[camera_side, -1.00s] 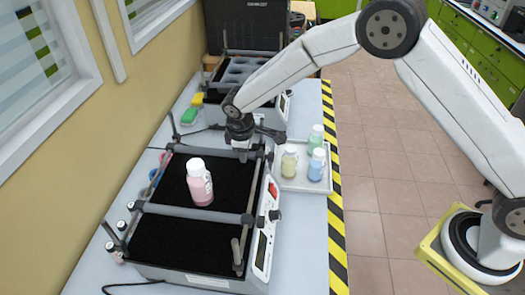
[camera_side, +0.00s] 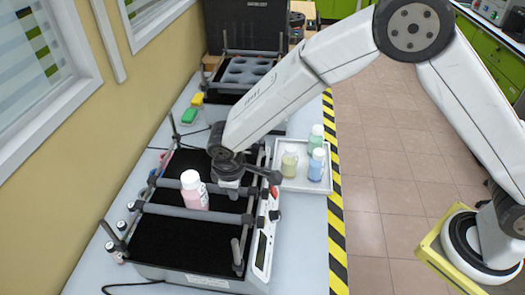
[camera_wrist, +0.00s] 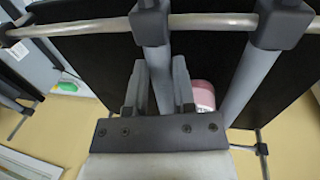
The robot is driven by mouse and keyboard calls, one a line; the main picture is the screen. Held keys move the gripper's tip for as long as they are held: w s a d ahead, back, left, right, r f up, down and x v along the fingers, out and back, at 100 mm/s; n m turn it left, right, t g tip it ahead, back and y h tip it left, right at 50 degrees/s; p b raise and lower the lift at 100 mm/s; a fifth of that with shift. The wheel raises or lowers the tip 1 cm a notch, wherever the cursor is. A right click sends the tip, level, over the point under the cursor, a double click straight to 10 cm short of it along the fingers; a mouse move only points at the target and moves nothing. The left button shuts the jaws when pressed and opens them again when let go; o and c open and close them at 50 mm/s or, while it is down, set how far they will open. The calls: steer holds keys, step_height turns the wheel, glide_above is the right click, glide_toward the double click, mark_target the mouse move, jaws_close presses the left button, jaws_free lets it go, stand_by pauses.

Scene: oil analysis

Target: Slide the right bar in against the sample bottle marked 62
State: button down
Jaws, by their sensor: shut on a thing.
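The pink sample bottle (camera_side: 194,194) with a white cap stands upright on the black platform of the shaker; its number is not readable. My gripper (camera_side: 229,190) is shut on the right bar (camera_side: 250,191), a grey bar crossing the platform behind the bottle. In the wrist view the right bar (camera_wrist: 152,35) runs between my gripper's fingers (camera_wrist: 158,80). The bottle (camera_wrist: 203,94) shows there just beside the right-hand finger, between the two bars. The other bar (camera_side: 225,217) crosses in front of the bottle. A finger hides whether the right bar touches the bottle.
A white tray (camera_side: 312,184) with green, blue and yellowish bottles stands right of the shaker. Small vials (camera_side: 112,250) stand at its left edge. Another shaker with a holed rack (camera_side: 243,72) is behind. The front platform section (camera_side: 185,243) is clear.

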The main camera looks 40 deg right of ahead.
steer(key=shift+c, duration=2.2)
jaws_free()
steer(key=shift+r, duration=0.1)
step_height(320, 180, up, 8)
steer(key=s+a, duration=0.1)
steer(key=shift+f, duration=0.2)
steer(key=s+d+m, duration=0.4)
steer(key=s+d, duration=0.3)
steer(key=d, duration=0.5)
steer(key=s+d+m+t+y, duration=0.1)
steer(key=s+d+m, duration=0.4)
steer(key=d, duration=0.7)
steer(key=shift+s+r+y, duration=0.3)
steer(key=shift+s, duration=0.85)
